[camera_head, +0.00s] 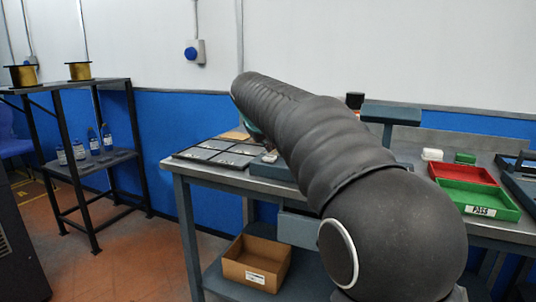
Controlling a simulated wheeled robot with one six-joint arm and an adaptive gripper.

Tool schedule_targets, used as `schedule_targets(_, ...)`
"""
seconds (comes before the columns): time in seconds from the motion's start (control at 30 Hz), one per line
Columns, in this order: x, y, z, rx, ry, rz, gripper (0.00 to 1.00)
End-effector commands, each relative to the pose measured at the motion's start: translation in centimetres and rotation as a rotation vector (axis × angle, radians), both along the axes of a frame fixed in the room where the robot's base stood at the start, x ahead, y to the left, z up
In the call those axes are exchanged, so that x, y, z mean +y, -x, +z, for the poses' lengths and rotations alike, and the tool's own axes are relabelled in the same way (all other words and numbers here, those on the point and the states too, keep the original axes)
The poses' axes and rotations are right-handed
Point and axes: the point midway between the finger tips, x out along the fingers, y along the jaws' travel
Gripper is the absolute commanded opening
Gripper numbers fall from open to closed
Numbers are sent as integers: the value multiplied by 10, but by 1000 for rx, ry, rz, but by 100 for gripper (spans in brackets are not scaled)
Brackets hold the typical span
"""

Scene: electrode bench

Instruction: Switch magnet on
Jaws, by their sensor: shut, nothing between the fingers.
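My dark ribbed arm reaches over the steel bench (400,150) and hides much of its middle. My gripper is hidden behind the arm. I cannot pick out the magnet or its switch with certainty. A grey-green fixture with a flat top (392,113) stands behind the arm, with a black cylindrical knob (355,101) beside it; their lower parts are hidden. A small pale object (269,158) lies at the bench's front edge, just left of the arm.
Flat dark trays (210,153) lie on the bench's left. At the right are a red tray (462,174), a green tray (482,203) labelled PASS, a white block (432,155) and a green block (465,158). A cardboard box (256,262) sits on the lower shelf.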

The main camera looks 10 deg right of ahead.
Motion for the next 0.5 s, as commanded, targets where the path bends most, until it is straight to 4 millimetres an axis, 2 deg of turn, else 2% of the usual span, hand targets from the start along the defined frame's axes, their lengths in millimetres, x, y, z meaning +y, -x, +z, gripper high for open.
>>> schedule_targets(0.27,0,0,4,0,0,0,0)
schedule_targets(0.5,0,0,24,0,0,0,0)
